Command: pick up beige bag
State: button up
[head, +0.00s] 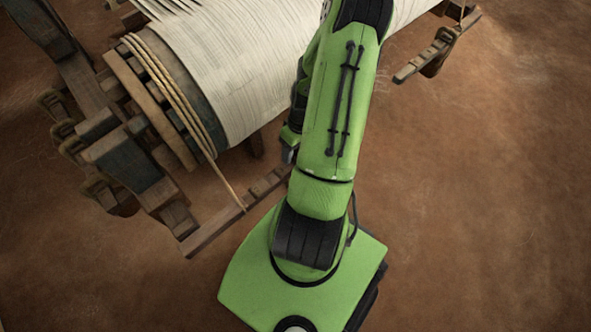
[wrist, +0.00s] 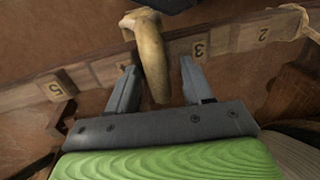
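I cannot tell how deep the bag sits between the fingers. In the head view my own green arm covers the middle, and I cannot make out the bag or the fingertips there.
The wooden rail (wrist: 222,42) carries number plates 5, 3 and 2. A pale thing (wrist: 300,14) hangs at its right end. In the head view the loom's roll of white cloth (head: 235,70) and wooden frame stand at upper left. Bare brown floor (head: 490,200) lies at right.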

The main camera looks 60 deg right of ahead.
grip_shut()
jog(key=shift+w, duration=0.1)
dwell(1.1)
